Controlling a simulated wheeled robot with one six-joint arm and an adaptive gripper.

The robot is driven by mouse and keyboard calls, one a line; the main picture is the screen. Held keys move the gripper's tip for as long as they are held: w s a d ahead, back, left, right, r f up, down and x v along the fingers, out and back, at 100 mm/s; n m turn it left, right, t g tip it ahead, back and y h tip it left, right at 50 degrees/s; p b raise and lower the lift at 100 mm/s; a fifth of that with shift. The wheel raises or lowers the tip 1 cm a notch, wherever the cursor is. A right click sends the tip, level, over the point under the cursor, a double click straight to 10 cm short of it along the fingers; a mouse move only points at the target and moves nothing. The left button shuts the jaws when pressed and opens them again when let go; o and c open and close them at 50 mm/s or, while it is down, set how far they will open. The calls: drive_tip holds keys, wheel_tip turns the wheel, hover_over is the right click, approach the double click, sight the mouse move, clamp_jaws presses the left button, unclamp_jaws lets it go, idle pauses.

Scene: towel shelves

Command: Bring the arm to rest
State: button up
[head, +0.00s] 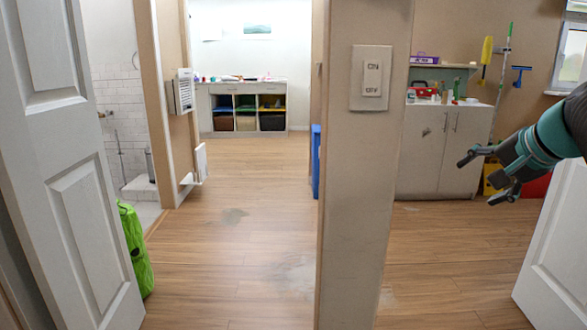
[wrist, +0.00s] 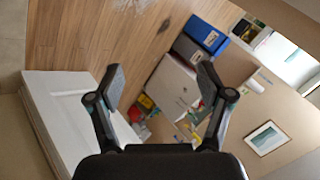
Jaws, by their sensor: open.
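My gripper (head: 480,172) is at the right of the head view, held out in the air at the end of my arm. Its fingers point left, and they are spread and empty. In the wrist view the two fingers (wrist: 160,82) stand wide apart with nothing between them. The wrist view is tilted, with the room turned on its side. No object touches the fingers in either view.
A wall post with a light switch (head: 371,78) stands in the middle. A white door (head: 78,180) is at left, another white door (head: 556,250) below my gripper. Wooden floor (head: 235,215) is clear beyond.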

drive_tip(key=s+a+f+n+g+h, duration=0.1)
drive_tip(key=s+a+f+n+g, duration=0.2)
drive_tip(key=s+a+f+n, duration=0.7)
drive_tip(key=s+a+f, duration=0.9)
drive_tip(key=s+f, duration=0.2)
drive_tip(key=f, duration=0.2)
drive_tip(key=shift+a+n+g+h, duration=0.15)
drive_tip(key=shift+n+g+h, duration=0.15)
